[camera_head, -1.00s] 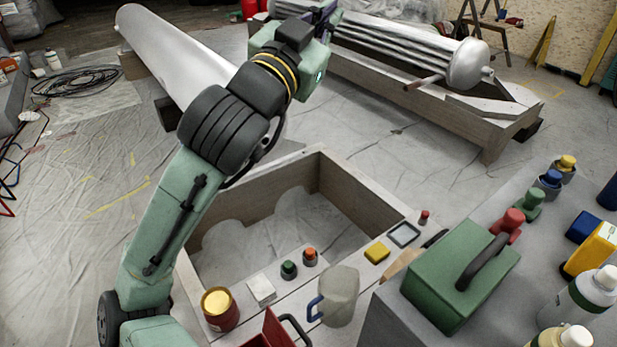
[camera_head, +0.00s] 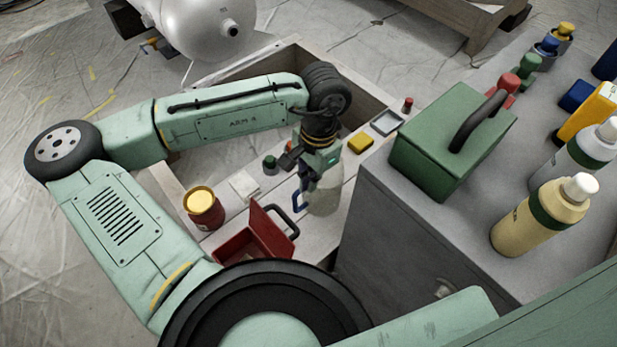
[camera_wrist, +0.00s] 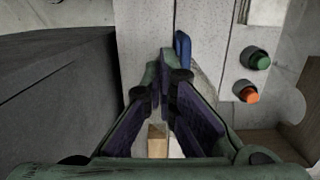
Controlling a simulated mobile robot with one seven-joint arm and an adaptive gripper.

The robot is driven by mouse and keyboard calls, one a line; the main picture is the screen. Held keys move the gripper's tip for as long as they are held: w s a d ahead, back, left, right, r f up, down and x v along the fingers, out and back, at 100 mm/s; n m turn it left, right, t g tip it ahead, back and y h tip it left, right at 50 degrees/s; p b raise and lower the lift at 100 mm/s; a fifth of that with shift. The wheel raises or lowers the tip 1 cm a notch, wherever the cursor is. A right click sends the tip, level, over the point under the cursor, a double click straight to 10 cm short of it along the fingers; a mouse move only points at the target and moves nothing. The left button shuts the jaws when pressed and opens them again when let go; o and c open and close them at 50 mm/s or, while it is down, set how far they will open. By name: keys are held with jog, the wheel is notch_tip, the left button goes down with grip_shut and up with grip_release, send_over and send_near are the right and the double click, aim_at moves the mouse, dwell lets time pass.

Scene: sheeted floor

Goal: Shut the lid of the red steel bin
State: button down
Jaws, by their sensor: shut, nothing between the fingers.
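The red steel bin (camera_head: 243,243) sits on the pale board at the lower middle of the head view. Its lid (camera_head: 272,230) stands raised at the bin's right side, with a dark handle (camera_head: 290,218) on its outer face. The bin is open at the top. My gripper (camera_head: 300,178) points down above and behind the bin, apart from it, near the clear jug (camera_head: 325,190). In the wrist view my gripper (camera_wrist: 165,78) shows its dark fingers drawn together at the tips, with nothing held. The bin is not seen in the wrist view.
The jug's blue handle (camera_wrist: 183,47) is close to my fingertips. A red can with a yellow top (camera_head: 203,205) stands left of the bin. The grey cabinet (camera_head: 400,230) rises at the right, carrying a green box (camera_head: 450,140) and bottles.

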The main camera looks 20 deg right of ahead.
jog(key=s+a+f, duration=0.1)
jog(key=a+f, duration=0.3)
jog(key=f, duration=0.1)
jog(key=shift+s+b, duration=0.3)
jog(key=shift+b, duration=0.1)
jog(key=shift+r, duration=0.1)
dwell(0.3)
